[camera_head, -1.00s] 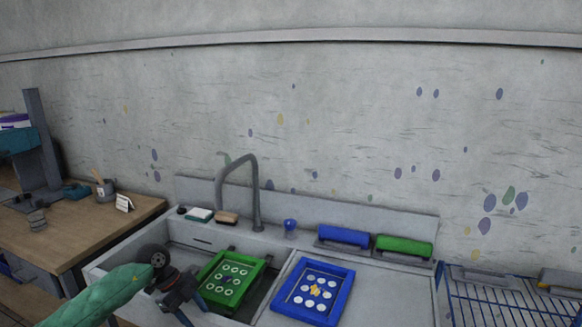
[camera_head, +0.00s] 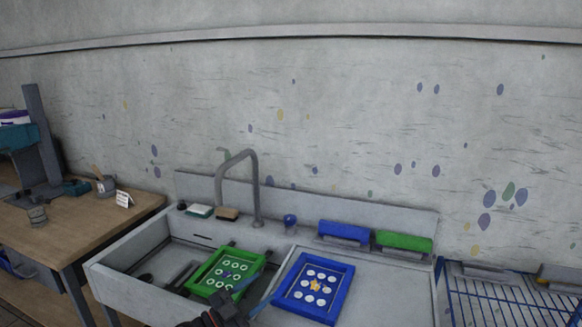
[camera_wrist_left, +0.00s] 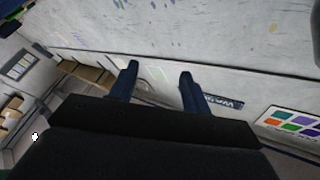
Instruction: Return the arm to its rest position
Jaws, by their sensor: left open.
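My left gripper (camera_head: 256,291) shows at the bottom edge of the head view, its dark blue fingers apart and pointing up and right. It appears in front of the gap between the green screen frame (camera_head: 198,287) and the blue screen frame (camera_head: 344,296). In the left wrist view the two fingers of the left gripper (camera_wrist_left: 158,72) stand apart with nothing between them. Most of the left arm is out of the head view. My right gripper is in neither view.
The sink (camera_head: 128,286) has a grey tap (camera_head: 257,195) behind it. A blue squeegee (camera_head: 343,232) and a green squeegee (camera_head: 404,241) lie at the back. A wooden table (camera_head: 75,225) is left, a blue wire rack (camera_head: 500,303) right.

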